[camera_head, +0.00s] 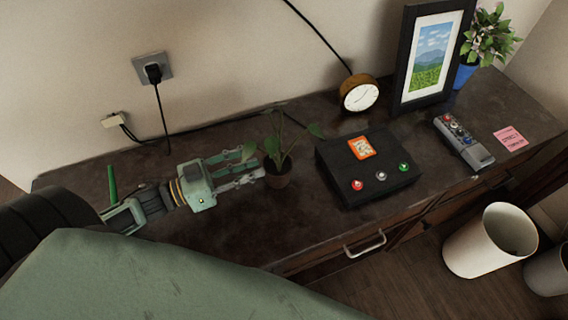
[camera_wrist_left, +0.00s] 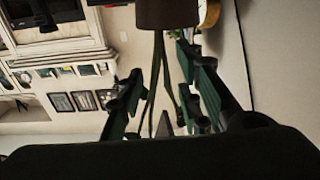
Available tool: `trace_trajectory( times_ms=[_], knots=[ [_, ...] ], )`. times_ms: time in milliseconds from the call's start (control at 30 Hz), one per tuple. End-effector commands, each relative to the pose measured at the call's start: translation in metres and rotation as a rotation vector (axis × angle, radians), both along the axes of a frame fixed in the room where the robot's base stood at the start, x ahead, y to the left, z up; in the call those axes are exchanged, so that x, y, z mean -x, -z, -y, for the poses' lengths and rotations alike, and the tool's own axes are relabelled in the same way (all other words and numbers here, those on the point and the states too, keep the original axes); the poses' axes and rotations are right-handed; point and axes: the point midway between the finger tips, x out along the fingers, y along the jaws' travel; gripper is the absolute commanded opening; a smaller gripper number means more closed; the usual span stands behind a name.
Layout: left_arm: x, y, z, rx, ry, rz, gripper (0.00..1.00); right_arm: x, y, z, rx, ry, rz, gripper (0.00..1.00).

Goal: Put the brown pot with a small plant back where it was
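The brown pot (camera_head: 277,179) with a small plant (camera_head: 282,142) appears upright on the dark desktop, left of the black button box. My left gripper (camera_head: 256,165) comes in from the left, low over the desk, with its fingertips close to the pot's left side. In the left wrist view the picture is turned over. The pot (camera_wrist_left: 167,14) is at the top edge, with stems between the two spread fingers (camera_wrist_left: 160,88). The fingers are open, and I see no grip on the pot; whether a fingertip touches it is unclear. My right gripper is not in view.
A black box (camera_head: 368,170) with several buttons is close right of the pot. Behind are a round clock (camera_head: 359,94), a picture frame (camera_head: 432,57) and a blue-potted plant (camera_head: 465,75). A remote-like device (camera_head: 463,141) lies farther right.

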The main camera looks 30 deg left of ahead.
Motion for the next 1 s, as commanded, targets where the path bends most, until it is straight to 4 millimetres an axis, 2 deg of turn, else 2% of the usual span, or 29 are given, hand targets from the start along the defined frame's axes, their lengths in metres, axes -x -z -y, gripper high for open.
trace_trajectory(
  times_ms=[167,700,1000],
  knots=[
    [-0.005,0.003,0.003,-0.062,0.021,0.023,0.33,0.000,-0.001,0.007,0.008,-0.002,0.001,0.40],
    [-0.053,0.003,0.044,-0.055,0.018,0.020,0.33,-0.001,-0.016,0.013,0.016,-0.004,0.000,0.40],
    [-0.058,0.005,0.049,-0.055,0.019,0.016,0.33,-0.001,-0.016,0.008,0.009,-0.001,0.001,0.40]
  ],
)
